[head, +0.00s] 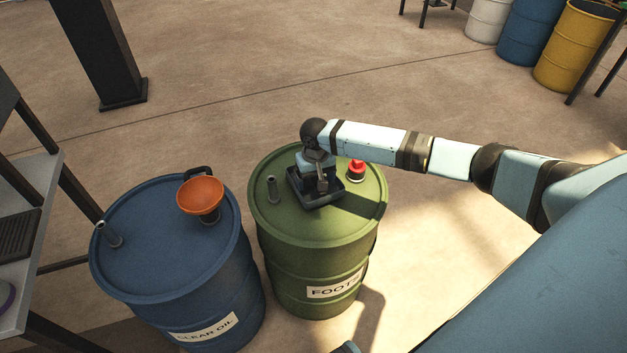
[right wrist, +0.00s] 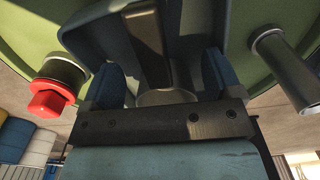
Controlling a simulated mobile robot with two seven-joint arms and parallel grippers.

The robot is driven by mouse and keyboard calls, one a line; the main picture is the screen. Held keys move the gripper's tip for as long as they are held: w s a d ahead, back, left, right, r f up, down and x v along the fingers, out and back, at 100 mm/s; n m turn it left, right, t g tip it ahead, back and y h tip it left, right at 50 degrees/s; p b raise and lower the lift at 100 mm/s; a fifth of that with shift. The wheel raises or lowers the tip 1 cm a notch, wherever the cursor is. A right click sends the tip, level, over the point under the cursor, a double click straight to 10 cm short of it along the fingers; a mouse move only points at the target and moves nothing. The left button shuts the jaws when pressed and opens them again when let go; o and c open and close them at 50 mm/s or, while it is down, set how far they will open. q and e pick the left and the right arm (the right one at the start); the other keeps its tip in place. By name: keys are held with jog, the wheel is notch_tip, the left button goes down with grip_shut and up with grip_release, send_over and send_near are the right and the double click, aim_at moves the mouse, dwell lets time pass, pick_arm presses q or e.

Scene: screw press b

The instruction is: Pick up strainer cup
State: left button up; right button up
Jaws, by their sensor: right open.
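My right gripper (head: 319,183) reaches down from above onto a dark tray (head: 335,200) on the green drum. In the right wrist view its two blue fingers (right wrist: 163,85) are open and apart. Between them show a dark upright handle-like bar (right wrist: 149,45) and a grey rounded piece (right wrist: 166,97), which look like part of the strainer cup. The gripper hides most of the cup, and I cannot tell whether the fingers touch it. The tray's dark blue wall (right wrist: 95,45) shows around them.
The green drum (head: 315,245) carries a red cap (head: 356,170) and a short pipe (head: 272,189) beside the tray. A blue drum (head: 165,255) with an orange funnel (head: 201,195) stands left. A table (head: 40,215) is at the left edge. Open floor lies behind.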

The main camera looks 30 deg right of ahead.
jog(key=c, duration=1)
jog(key=shift+r, duration=0.1)
notch_tip(320, 180, up, 20)
jog(key=p, duration=0.4)
jog(key=shift+p, duration=0.3)
jog(key=shift+o, duration=0.7)
jog(key=shift+c, duration=1.1)
